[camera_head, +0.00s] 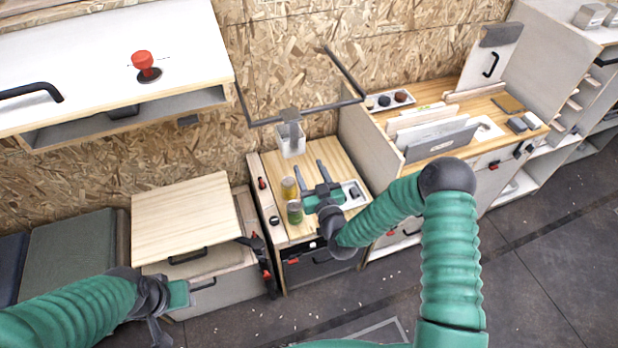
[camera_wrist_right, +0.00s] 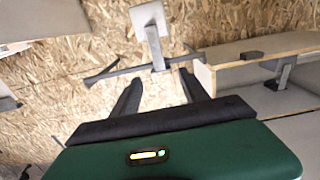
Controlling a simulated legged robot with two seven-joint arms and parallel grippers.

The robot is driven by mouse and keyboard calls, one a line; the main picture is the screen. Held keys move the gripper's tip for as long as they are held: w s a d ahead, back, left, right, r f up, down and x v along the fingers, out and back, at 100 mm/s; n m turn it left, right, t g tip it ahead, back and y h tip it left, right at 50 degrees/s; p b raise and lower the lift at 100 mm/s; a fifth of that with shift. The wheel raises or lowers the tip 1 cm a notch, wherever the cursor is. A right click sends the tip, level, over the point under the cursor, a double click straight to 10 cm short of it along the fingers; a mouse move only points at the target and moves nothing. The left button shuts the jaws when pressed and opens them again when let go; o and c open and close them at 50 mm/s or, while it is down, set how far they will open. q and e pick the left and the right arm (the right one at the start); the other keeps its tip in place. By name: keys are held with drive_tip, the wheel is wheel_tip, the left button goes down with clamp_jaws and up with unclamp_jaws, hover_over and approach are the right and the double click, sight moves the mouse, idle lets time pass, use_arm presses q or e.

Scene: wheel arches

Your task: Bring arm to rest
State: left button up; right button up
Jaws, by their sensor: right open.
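My right gripper (camera_head: 312,178) is open and empty above the wooden counter (camera_head: 340,158) in the middle of the head view. Its two fingers point toward the chipboard wall. In the right wrist view its fingers (camera_wrist_right: 157,92) are apart with nothing between them. My left gripper (camera_head: 165,318) is at the lower left of the head view, in front of the drawer cabinet; whether its jaws are open or shut is unclear.
A yellow jar (camera_head: 289,188) and a green jar (camera_head: 294,212) stand close left of my right gripper. A white cabinet (camera_head: 110,60) with a red knob (camera_head: 143,62) overhangs at upper left.

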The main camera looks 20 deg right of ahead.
drive_tip(key=s+a+f+n+g+y+b, duration=0.25)
drive_tip(key=s+f+g+b, duration=0.25)
drive_tip(key=f+g, duration=0.25)
use_arm(q)
drive_tip(key=s+b+x, duration=0.2)
drive_tip(key=b+x, duration=0.3)
drive_tip(key=x, duration=0.5)
drive_tip(key=shift+s+f, duration=0.2)
drive_tip(key=shift+f, duration=0.05)
use_arm(e)
drive_tip(key=s+d+m+g+h, duration=0.1)
drive_tip(key=s+g, duration=0.3)
drive_tip(key=s, duration=0.8)
drive_tip(key=s+d+m+g+h, duration=0.2)
drive_tip(key=s+d+g, duration=0.1)
drive_tip(key=s, duration=0.9)
drive_tip(key=shift+d+f+g, duration=0.15)
drive_tip(key=shift+f+g, duration=0.1)
drive_tip(key=shift+g, duration=0.2)
use_arm(q)
drive_tip(key=shift+d, duration=0.2)
use_arm(e)
drive_tip(key=shift+d+h, duration=0.25)
